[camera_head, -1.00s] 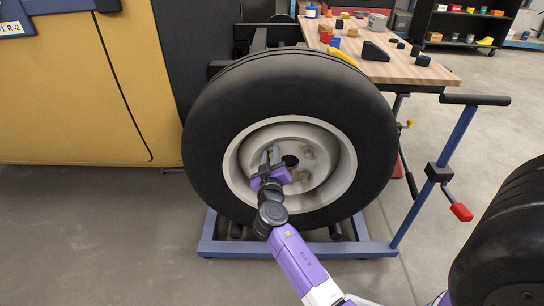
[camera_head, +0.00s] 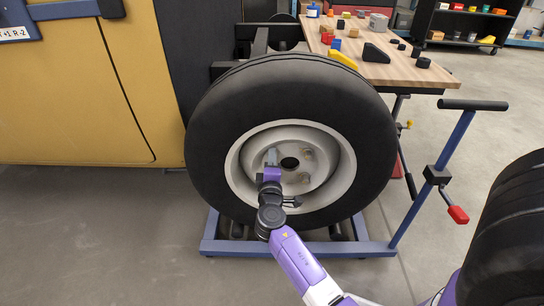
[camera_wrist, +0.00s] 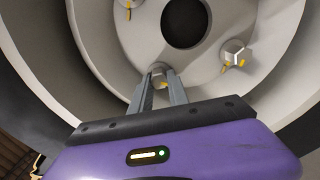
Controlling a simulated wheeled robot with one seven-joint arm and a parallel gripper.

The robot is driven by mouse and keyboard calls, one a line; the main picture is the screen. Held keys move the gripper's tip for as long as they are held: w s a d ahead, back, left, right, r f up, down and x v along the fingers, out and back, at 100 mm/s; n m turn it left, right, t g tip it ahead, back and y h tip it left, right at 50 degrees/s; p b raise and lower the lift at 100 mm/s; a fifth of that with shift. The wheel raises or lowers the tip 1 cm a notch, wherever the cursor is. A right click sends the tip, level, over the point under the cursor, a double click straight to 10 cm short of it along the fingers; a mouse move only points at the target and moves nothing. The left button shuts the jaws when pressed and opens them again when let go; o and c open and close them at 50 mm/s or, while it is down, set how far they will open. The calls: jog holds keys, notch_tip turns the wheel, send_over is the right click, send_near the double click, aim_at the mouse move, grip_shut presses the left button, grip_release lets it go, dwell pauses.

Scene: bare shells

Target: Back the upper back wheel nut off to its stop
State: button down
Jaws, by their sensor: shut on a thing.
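A big black tyre (camera_head: 215,110) on a pale grey wheel rim (camera_head: 345,165) stands upright, with a dark centre hole (camera_head: 290,163). My gripper (camera_head: 271,157) reaches the hub left of that hole, at the upper left wheel nut. In the wrist view my gripper (camera_wrist: 160,85) is shut on this nut (camera_wrist: 159,74), a finger on each side. Another nut (camera_head: 306,154) sits at the hub's upper right, and one (camera_head: 304,178) at lower right. A further nut with yellow marks (camera_wrist: 236,54) shows right of the fingers.
The wheel stands on a blue wheel dolly (camera_head: 300,248) with an upright handle (camera_head: 472,104) at right. A wooden bench (camera_head: 400,70) with small parts is behind. A yellow vehicle panel (camera_head: 70,100) is at left. Another tyre (camera_head: 510,240) is at lower right. Floor at lower left is clear.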

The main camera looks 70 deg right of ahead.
jog(key=shift+f+n+p, duration=0.15)
jog(key=shift+n+p, duration=1.25)
jog(key=shift+n, duration=2.3)
jog(key=c, duration=1.3)
grip_release()
jog(key=shift+o, duration=0.2)
jog(key=p+v, duration=0.2)
jog(key=v, duration=0.6)
